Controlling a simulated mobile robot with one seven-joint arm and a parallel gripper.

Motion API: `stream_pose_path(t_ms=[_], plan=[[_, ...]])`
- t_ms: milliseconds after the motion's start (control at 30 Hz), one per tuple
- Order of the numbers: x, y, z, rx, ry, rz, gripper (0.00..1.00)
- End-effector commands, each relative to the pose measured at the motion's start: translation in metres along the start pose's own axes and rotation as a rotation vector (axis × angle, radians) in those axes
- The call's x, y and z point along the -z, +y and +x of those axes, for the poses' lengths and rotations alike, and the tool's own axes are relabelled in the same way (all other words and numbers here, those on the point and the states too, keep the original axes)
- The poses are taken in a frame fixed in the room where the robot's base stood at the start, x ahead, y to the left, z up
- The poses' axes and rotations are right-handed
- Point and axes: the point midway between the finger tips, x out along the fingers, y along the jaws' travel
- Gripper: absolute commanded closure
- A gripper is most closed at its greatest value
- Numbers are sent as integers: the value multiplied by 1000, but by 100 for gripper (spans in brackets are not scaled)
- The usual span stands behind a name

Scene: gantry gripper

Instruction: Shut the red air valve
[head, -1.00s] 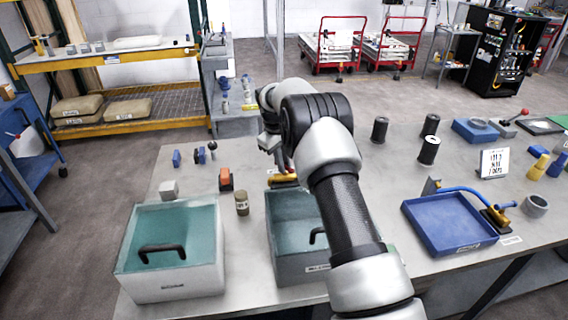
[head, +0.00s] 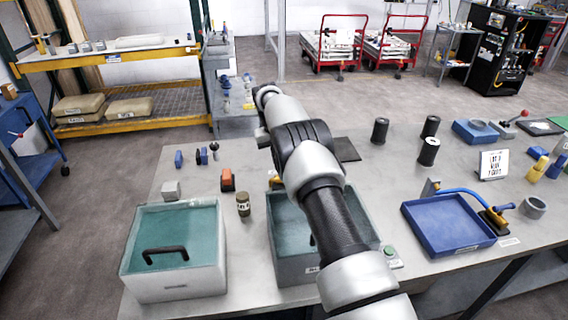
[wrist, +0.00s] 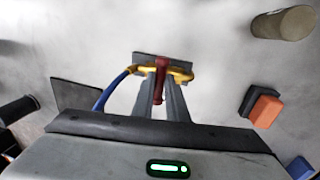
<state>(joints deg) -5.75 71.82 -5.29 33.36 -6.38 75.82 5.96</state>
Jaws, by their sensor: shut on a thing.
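The air valve shows in the wrist view as a yellow brass body (wrist: 182,73) on a dark grey plate, with a blue hose (wrist: 113,92) on its left. Its red lever (wrist: 161,78) points down the picture, toward my gripper. My gripper (wrist: 161,92) is shut on the red lever, one finger on each side. In the head view only a bit of the yellow valve body (head: 275,183) shows beside my arm. My arm hides the lever and my fingertips there.
Two teal-topped boxes, one white (head: 217,262) and one grey (head: 293,270), stand at the table's front. An orange block (head: 227,180) and a small cylinder (head: 243,205) stand near the valve. Black cylinders (head: 428,151) and a blue tray (head: 447,240) are to the right.

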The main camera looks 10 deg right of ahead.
Motion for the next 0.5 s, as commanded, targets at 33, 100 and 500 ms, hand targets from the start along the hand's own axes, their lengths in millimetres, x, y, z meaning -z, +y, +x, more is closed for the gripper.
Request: stream_pose_path(t_ms=[33,100,500], plan=[[0,0,0,-1,-2,6,100],[0,0,0,-1,-2,10,100],[0,0,0,-1,-3,11,79]])
